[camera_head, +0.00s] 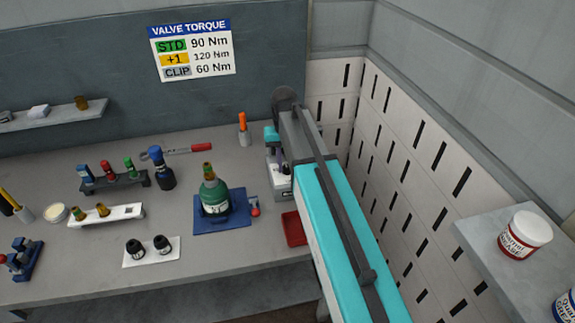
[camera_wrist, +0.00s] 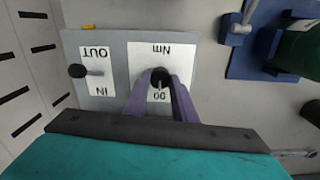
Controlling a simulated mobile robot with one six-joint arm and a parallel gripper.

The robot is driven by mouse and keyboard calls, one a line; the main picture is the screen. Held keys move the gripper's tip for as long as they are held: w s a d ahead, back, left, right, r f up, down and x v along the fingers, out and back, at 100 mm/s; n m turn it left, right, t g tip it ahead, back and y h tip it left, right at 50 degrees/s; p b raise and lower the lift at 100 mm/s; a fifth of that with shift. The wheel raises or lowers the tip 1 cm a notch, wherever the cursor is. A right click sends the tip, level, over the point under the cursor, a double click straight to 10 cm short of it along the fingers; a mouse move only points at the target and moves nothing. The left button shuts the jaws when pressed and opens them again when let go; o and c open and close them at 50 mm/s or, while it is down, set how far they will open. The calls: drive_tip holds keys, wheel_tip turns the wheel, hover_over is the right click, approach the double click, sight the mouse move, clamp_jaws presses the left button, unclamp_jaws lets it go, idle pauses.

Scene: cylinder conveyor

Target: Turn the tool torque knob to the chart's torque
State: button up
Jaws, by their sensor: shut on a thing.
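The black torque knob (camera_wrist: 160,76) is on a grey panel (camera_wrist: 118,50) with white labels, upside down in the wrist view. The label around it reads "Nm", with a number below it, perhaps 90, too small to be sure. My gripper (camera_wrist: 160,84) has its purple fingers closed on the knob from both sides. In the head view my arm mostly hides the panel box (camera_head: 279,178). The valve torque chart (camera_head: 192,52) on the back wall reads STD 90 Nm, +1 120 Nm, CLIP 60 Nm.
A second black knob (camera_wrist: 78,71), labelled IN and OUT, sits beside the gripped one. A green cylinder (camera_head: 215,197) stands in a blue holder (camera_head: 238,221) left of my arm. A red tray (camera_head: 293,229) is close by. A perforated wall (camera_head: 395,150) stands at the right.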

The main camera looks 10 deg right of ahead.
sight(285, 167)
drive_tip(key=shift+m, duration=0.3)
drive_tip(key=o, duration=1)
drive_tip(key=shift+o, duration=0.2)
drive_tip(key=shift+r, duration=0.1)
drive_tip(key=shift+r+p, duration=0.55)
drive_tip(key=shift+r, duration=0.25)
wheel_tip(285, 167, up, 12)
drive_tip(key=p, duration=0.2)
drive_tip(key=shift+a+p, duration=0.2)
drive_tip(key=shift+p, duration=0.1)
